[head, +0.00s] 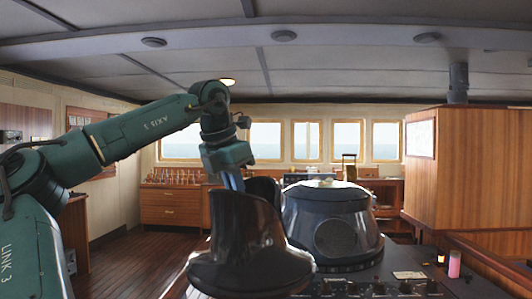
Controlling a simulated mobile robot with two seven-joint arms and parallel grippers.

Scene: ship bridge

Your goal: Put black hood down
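The black hood (240,245) is a glossy dark piece with a wide flared base and a high, cut-away upper rim. My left gripper (232,181) points down at its upper rim from above, and the fingers appear closed on the rim. The fingertips are hidden behind the hood's near wall. The hood stands roughly upright, left of and in front of the grey round housing (331,225), overlapping its left edge in the picture. The hood's underside and any contact below it are hidden. My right gripper is not in view.
A dark console panel (390,283) with several knobs lies below the housing. A pink cylinder (454,264) stands at its right. A wooden cabinet (470,165) fills the right side. Wooden drawers (172,207) stand at the back left. The plank floor (135,265) at left is clear.

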